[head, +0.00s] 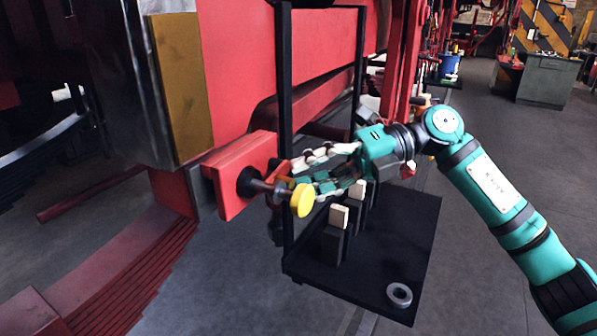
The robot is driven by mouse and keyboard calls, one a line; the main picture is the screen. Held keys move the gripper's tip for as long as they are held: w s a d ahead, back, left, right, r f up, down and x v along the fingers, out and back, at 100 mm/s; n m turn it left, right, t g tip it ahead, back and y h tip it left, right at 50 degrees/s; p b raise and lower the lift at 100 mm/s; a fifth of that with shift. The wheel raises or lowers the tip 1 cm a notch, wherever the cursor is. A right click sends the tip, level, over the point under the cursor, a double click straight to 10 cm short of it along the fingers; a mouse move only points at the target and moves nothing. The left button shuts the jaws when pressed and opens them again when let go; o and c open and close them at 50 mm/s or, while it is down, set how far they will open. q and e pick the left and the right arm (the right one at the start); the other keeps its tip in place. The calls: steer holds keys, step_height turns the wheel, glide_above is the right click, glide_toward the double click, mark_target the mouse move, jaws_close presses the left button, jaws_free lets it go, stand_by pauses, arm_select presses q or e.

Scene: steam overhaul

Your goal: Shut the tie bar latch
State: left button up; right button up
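A red block (233,177) juts out at the left centre of the head view. A dark stem with a round dark collar comes out of it and carries a yellow round knob (302,200). This looks like the tie bar latch; its exact position is hard to judge. My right gripper (296,174) reaches in from the right, its pale fingers pointing left. The fingers look apart, with a gap between them, and their tips are just above and behind the knob. I cannot tell whether they touch the stem. My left gripper is not in view.
A black stand (390,245) with upright posts is below my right arm. It bears dark blocks with pale tops (338,217) and a grey metal ring (399,295). Large red machinery fills the left and back. Grey floor is open at right, before a cabinet (547,82).

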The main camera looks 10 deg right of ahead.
steer(key=shift+x, duration=1)
jaws_close()
steer(key=shift+r+m+g+y, duration=0.35)
steer(key=shift+m+y, duration=0.35)
steer(key=shift+y, duration=0.2)
jaws_free()
